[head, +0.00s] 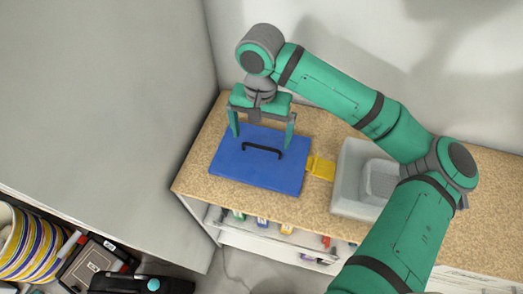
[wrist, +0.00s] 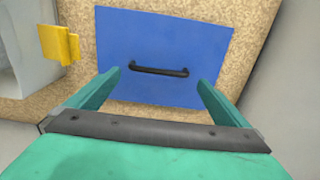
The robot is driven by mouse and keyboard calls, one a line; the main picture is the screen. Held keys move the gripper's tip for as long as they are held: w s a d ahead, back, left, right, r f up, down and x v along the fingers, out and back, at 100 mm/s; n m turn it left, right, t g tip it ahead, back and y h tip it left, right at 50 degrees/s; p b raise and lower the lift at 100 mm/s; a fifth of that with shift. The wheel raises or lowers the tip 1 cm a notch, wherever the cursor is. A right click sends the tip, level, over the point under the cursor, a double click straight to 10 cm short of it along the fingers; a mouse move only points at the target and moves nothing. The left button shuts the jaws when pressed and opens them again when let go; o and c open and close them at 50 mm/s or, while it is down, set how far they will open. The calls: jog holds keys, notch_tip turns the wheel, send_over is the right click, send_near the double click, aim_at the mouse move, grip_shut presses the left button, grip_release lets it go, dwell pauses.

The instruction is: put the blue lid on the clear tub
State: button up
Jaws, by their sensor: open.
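The blue lid (head: 235,168) is a flat square panel with a black bar handle (head: 262,149), lying on the speckled shelf top. It also fills the upper middle of the wrist view (wrist: 130,40), with the handle (wrist: 160,71) near its centre. My gripper (head: 263,140) is open and empty, above the lid's far side. In the wrist view its two fingers (wrist: 160,82) are spread wider than the handle's ends. The clear tub (head: 345,190) stands to the right of the lid in the head view, partly hidden by my arm. A grey ribbed thing shows inside it.
A yellow piece (head: 320,168) sits between the lid and the tub, also in the wrist view (wrist: 58,44). A grey wall panel (head: 120,90) is close on the left. Shelves with small coloured items (head: 262,222) lie below. A striped pot (head: 30,245) is at lower left.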

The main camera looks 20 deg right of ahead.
aim_at(261, 147)
jog(key=shift+s+f, duration=0.1)
jog(key=shift+f, duration=2.95)
jog(key=c, duration=0.8)
